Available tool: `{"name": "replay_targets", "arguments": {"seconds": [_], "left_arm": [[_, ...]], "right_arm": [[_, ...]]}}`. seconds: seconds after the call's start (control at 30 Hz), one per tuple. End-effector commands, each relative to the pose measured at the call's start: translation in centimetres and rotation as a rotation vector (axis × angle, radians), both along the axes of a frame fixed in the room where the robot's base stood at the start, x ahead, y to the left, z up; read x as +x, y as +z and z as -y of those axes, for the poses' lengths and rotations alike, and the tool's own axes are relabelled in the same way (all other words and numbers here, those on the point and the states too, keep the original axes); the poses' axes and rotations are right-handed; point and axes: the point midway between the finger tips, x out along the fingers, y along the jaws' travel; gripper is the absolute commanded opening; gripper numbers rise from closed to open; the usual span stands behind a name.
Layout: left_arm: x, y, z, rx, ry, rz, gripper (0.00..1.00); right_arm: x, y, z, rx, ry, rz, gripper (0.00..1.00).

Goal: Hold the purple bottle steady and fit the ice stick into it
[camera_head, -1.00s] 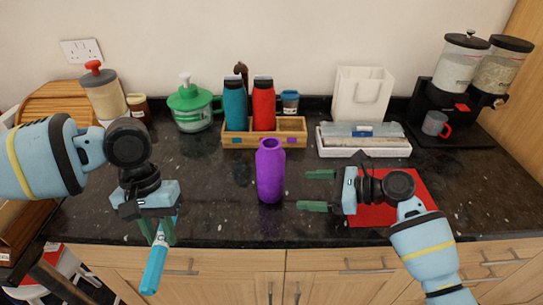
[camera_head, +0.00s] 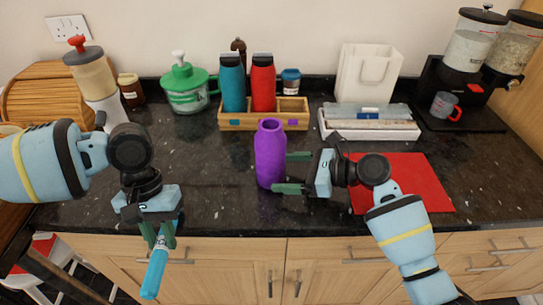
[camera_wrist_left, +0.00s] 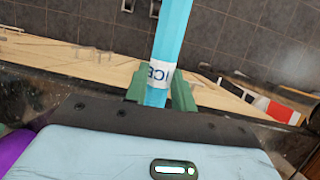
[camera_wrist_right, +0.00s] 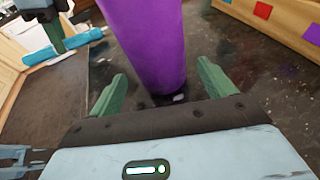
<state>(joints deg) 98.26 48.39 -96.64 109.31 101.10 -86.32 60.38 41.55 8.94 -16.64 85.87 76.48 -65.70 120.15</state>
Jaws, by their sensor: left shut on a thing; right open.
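The purple bottle (camera_head: 270,155) stands upright and open-topped on the dark counter, in front of the wooden rack. My right gripper (camera_head: 289,172) is open, with its fingertips at the bottle's right side. In the right wrist view the purple bottle (camera_wrist_right: 150,45) rises between and just beyond the two open fingers (camera_wrist_right: 160,88). My left gripper (camera_head: 158,240) is shut on the blue ice stick (camera_head: 156,268), which hangs tilted in front of the counter edge. In the left wrist view the ice stick (camera_wrist_left: 170,35) carries a white "ICE" label between the fingers (camera_wrist_left: 160,88).
A red mat (camera_head: 425,185) lies right, near a white tray (camera_head: 370,133). The counter left of the purple bottle is clear.

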Motion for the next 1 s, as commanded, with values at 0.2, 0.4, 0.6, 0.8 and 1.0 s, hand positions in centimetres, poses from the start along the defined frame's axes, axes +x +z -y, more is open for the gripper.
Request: {"name": "replay_targets", "arguments": {"seconds": [0.2, 0.4, 0.6, 0.8, 1.0], "left_arm": [[0.1, 0.7, 0.0, -0.001, 0.000, 0.012, 0.01], [0.1, 0.7, 0.0, -0.001, 0.000, 0.011, 0.01], [0.1, 0.7, 0.0, -0.001, 0.000, 0.011, 0.01], [0.1, 0.7, 0.0, -0.001, 0.000, 0.011, 0.01], [0.1, 0.7, 0.0, -0.001, 0.000, 0.011, 0.01]], "right_arm": [[0.7, -0.4, -2.2, 0.001, 0.000, 0.001, 0.82], [1.0, -0.8, -3.1, -0.001, 0.001, 0.000, 0.82], [1.0, -0.9, -3.3, -0.001, 0.000, 0.001, 0.82], [1.0, -0.9, -3.3, -0.001, 0.000, 0.001, 0.74], [1.0, -0.9, -3.3, -0.001, 0.000, 0.001, 0.49]]}}
